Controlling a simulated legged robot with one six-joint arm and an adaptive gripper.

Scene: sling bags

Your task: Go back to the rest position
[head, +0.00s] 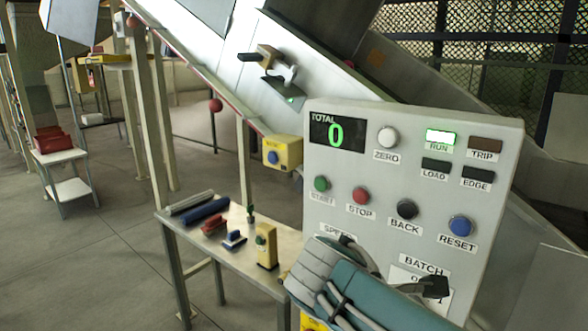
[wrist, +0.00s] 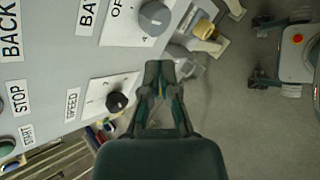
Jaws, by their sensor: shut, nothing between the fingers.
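My gripper (wrist: 161,76) points away from the camera in the wrist view, its dark fingers together and empty. It is near the lower edge of the grey control panel (wrist: 60,55), close to the speed dial (wrist: 118,102) and the batch dial (wrist: 155,15), and appears apart from both. In the head view my teal and grey arm crosses the bottom of the control panel (head: 340,170) and hides the speed dial and part of the batch area. I cannot clearly make out the fingertips there.
A work table (head: 225,235) with small tools stands left of the panel. A sloping conveyor chute (head: 225,85) rises behind. Open floor (head: 100,270) lies at the left.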

